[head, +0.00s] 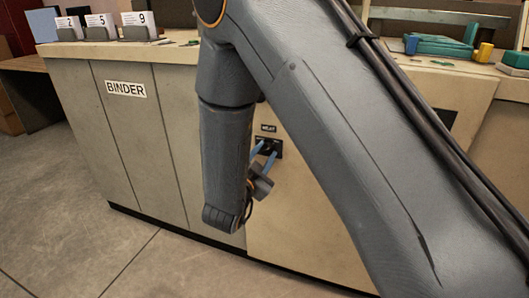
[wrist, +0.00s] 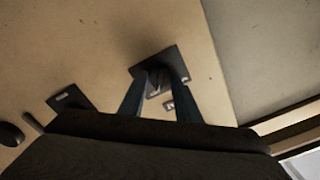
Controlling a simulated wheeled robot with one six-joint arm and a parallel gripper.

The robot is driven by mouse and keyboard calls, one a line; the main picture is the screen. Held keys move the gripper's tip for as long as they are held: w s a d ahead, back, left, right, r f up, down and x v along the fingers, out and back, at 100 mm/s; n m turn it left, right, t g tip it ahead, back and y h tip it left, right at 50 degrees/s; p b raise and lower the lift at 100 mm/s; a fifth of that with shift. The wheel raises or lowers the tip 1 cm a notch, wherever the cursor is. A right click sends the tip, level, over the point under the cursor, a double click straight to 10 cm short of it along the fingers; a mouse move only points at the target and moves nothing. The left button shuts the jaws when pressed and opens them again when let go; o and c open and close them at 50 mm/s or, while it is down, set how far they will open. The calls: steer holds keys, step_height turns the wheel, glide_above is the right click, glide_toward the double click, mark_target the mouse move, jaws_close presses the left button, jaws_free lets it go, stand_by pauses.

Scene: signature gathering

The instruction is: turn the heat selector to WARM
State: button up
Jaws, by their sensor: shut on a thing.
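The heat selector sits on a small dark plate (head: 277,146) on the front of the cream cabinet, below a small label that seems to read HEAT (head: 268,128). In the wrist view the dark plate (wrist: 173,58) lies straight ahead. My gripper (head: 264,154) has two blue fingers reaching to the plate. In the wrist view my gripper (wrist: 158,80) is shut on the selector knob (wrist: 154,82), with a finger on either side. The knob is mostly hidden, and I cannot read its setting or any WARM mark.
A second dark plate (wrist: 70,98) and a dark round part (wrist: 10,134) are on the same panel. A panel marked BINDER (head: 126,89) is at left. Numbered card holders (head: 100,30) and green tooling (head: 440,45) stand on the counter. The floor (head: 60,200) at left is clear.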

steer(key=n+p, duration=0.3)
steer(key=shift+r, duration=0.2)
steer(key=n+p, duration=0.4)
steer(key=shift+a+n, duration=0.1)
steer(key=shift+n, duration=0.3)
steer(key=n+p, duration=0.3)
steer(key=n, duration=0.1)
steer(key=shift+a+f+n+p, duration=0.1)
steer(key=shift+f+n+p, duration=0.1)
steer(key=shift+n+p, duration=1.1)
steer(key=shift+n, duration=0.5)
steer(key=o, duration=1)
